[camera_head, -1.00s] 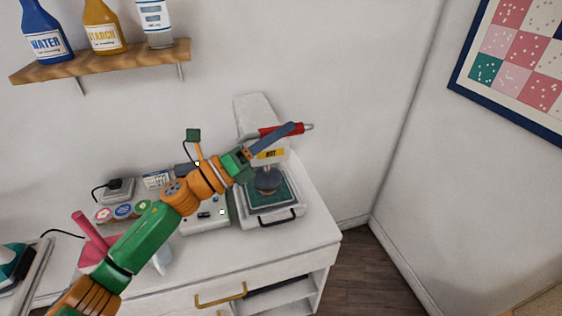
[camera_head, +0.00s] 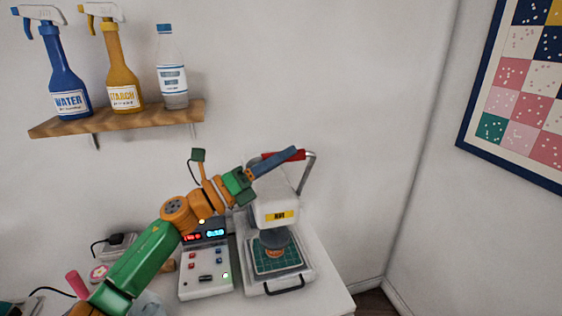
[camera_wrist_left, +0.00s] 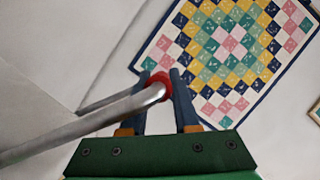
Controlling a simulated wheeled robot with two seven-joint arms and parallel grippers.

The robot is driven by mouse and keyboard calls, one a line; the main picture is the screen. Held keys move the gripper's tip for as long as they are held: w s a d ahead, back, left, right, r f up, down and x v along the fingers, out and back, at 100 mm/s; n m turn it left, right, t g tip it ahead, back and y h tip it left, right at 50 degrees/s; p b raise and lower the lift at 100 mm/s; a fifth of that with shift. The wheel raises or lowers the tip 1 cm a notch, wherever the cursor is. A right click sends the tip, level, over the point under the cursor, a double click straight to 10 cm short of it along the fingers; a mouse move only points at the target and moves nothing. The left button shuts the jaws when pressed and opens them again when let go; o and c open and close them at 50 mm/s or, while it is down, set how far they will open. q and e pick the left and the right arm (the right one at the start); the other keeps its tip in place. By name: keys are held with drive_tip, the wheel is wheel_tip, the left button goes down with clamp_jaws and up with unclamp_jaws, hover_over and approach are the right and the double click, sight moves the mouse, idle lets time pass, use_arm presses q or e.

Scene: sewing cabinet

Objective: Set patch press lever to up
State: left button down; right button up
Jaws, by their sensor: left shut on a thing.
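The patch press (camera_head: 273,209) is a white machine on the cabinet top, with a yellow label on its front. Its metal lever arm (camera_head: 308,173) rises above the press head, with a red grip (camera_head: 297,156) at its top. My left gripper (camera_head: 292,153) is shut on the red grip, and its blue fingers partly hide it. In the left wrist view, the red grip (camera_wrist_left: 161,80) is between the fingers, with the lever's metal rod (camera_wrist_left: 110,113) running off to the lower left. A dark round pressing head (camera_head: 273,238) sits above a green gridded pad (camera_head: 266,262). My right gripper is not in view.
A control box (camera_head: 206,275) with lit displays stands left of the press. A wooden shelf (camera_head: 120,119) above holds a blue spray bottle (camera_head: 68,77), a yellow one (camera_head: 122,70) and a clear bottle (camera_head: 172,72).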

use_arm(q)
drive_tip(key=shift+w+a+r, duration=0.1)
drive_tip(key=shift+r, duration=0.3)
drive_tip(key=c, duration=0.9)
unclamp_jaws()
drive_tip(key=shift+o, duration=1.2)
drive_tip(key=shift+s+r, duration=0.15)
drive_tip(key=shift+s, duration=0.3)
